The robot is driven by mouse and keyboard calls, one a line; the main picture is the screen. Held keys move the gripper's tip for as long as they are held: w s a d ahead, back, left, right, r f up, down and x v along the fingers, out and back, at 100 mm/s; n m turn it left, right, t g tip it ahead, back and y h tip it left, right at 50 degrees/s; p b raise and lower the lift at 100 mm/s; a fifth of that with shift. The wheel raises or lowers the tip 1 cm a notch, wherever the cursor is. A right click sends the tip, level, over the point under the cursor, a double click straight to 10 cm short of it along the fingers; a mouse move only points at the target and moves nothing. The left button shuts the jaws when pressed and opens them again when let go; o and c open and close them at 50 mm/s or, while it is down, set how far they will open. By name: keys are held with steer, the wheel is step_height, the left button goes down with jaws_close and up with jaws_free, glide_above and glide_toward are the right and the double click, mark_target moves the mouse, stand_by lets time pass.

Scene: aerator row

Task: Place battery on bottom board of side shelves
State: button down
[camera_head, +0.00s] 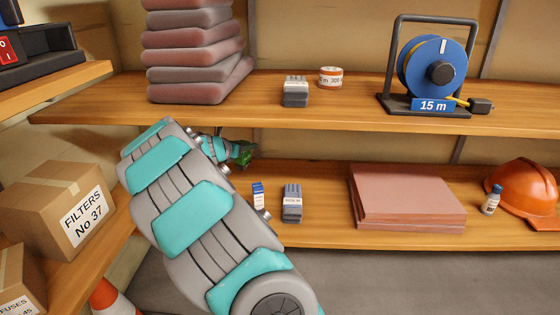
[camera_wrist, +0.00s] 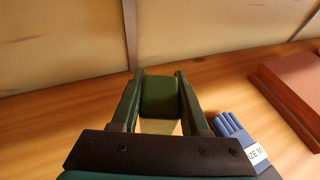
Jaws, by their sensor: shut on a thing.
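My gripper (camera_wrist: 158,90) is shut on a green block, which looks like the battery (camera_wrist: 160,100), held between its two dark green fingers. In the head view my gripper (camera_head: 243,153) is small and partly behind my arm, over the back of the lower board (camera_head: 325,235) of the shelves facing me. In the wrist view the wooden board (camera_wrist: 230,85) shows beyond the block. I cannot tell whether the block touches it. Another lower board (camera_head: 100,225) runs along the left side, with part of it hidden by my arm.
A FILTERS box (camera_head: 55,205) and a FUSES box (camera_head: 18,280) stand on the left lower board.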

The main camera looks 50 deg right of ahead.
step_height(320, 180, down, 9)
steer(key=shift+f+b, duration=0.1)
steer(key=shift+b, duration=1)
steer(key=shift+f, duration=0.15)
steer(key=shift+c, duration=2)
jaws_free()
steer(key=shift+a+r, duration=0.25)
steer(key=p+v, duration=0.1)
steer(key=v, duration=1)
steer(key=shift+a+r+p, duration=0.15)
steer(key=shift+a+p, duration=0.05)
steer(key=shift+p, duration=0.15)
steer(key=shift+s, duration=0.15)
